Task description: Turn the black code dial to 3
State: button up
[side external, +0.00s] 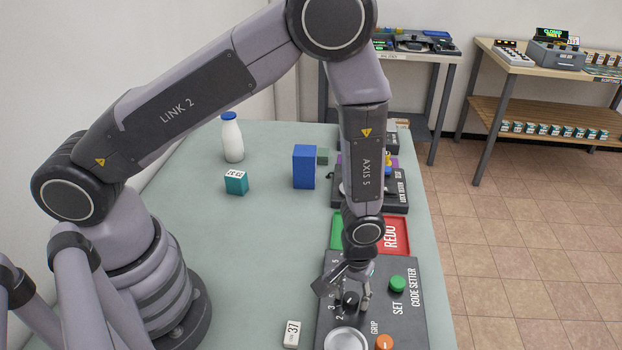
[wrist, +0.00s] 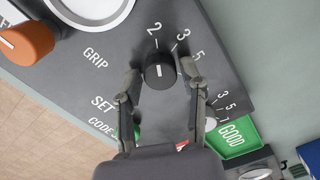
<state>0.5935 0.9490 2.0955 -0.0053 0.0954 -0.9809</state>
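The black code dial (wrist: 160,76) sits on the dark code setter panel (wrist: 215,50) in the wrist view. The numbers 2, 3 and 5 are printed in an arc beside it, and its white mark seems to face the 2. My gripper (wrist: 162,70) is open, with one finger on each side of the dial and a visible gap at both sides. In the side external view my gripper (side external: 352,296) is down at the panel, and its fingers partly hide the dial (side external: 349,300).
On the panel are a green SET button (side external: 397,284), an orange knob (side external: 384,342) and a large white round plate (side external: 346,340). Green and red REDO trays (side external: 395,236) lie behind it. A white block (side external: 291,334) marked 37 stands left.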

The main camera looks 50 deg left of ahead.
grip_shut()
jog(key=shift+m, duration=0.4)
jog(key=m, duration=0.3)
jog(key=shift+m, duration=2)
jog(key=shift+o, duration=2.1)
grip_release()
